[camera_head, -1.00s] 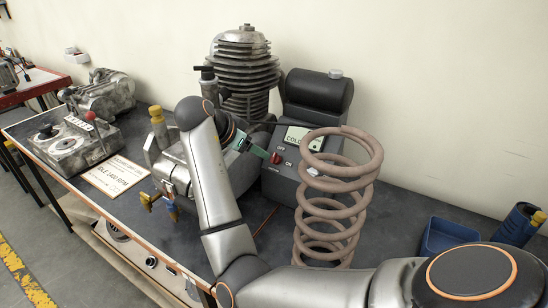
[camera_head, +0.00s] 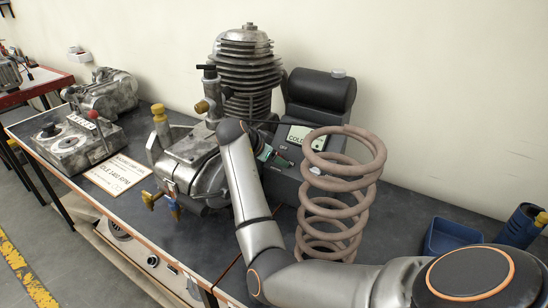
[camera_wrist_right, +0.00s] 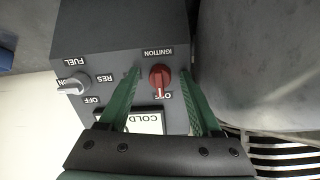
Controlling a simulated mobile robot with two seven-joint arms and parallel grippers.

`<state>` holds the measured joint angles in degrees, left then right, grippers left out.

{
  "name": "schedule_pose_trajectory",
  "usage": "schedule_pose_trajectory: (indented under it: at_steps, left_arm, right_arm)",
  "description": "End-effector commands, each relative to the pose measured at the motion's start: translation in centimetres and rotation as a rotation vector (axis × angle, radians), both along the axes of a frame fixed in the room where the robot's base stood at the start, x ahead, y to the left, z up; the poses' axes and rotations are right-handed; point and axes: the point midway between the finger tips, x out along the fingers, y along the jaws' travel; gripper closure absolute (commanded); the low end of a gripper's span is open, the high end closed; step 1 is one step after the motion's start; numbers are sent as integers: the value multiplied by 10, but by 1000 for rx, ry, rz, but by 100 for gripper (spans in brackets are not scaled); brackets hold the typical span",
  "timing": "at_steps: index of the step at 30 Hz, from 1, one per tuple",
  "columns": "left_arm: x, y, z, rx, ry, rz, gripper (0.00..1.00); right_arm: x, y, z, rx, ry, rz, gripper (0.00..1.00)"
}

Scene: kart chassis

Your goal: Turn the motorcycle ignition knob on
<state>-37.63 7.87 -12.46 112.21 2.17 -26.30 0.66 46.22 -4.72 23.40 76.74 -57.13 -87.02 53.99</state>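The red ignition knob (camera_wrist_right: 159,78) is on the grey control box (camera_head: 335,149), under the upside-down IGNITION label in the right wrist view. Its white mark points toward the partly hidden OFF label. My right gripper (camera_wrist_right: 159,74) is open, with one green finger on each side of the knob and a visible gap to each. In the head view my right gripper (camera_head: 269,155) is at the box front and mostly hides the knob. A display (camera_head: 298,135) on the box reads COLD. My left gripper is not in view.
A grey fuel knob (camera_wrist_right: 73,84) is beside the ignition knob. A large coil spring (camera_head: 338,190) stands close right of my right forearm. A finned engine (camera_head: 245,75) stands behind. A blue bin (camera_head: 450,235) is at the right.

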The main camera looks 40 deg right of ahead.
Motion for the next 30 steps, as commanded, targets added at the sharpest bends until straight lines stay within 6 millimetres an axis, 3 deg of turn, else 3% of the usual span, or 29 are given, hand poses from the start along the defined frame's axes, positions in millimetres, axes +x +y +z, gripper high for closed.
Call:
schedule_pose_trajectory:
  at_steps: [2,17,30]
  left_arm:
    - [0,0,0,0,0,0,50]
    - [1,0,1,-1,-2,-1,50]
    - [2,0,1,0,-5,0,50]
  right_arm:
    - [0,0,0,0,0,0,44]
    - [0,0,0,0,1,-1,100]
    - [0,0,0,5,-15,-17,100]
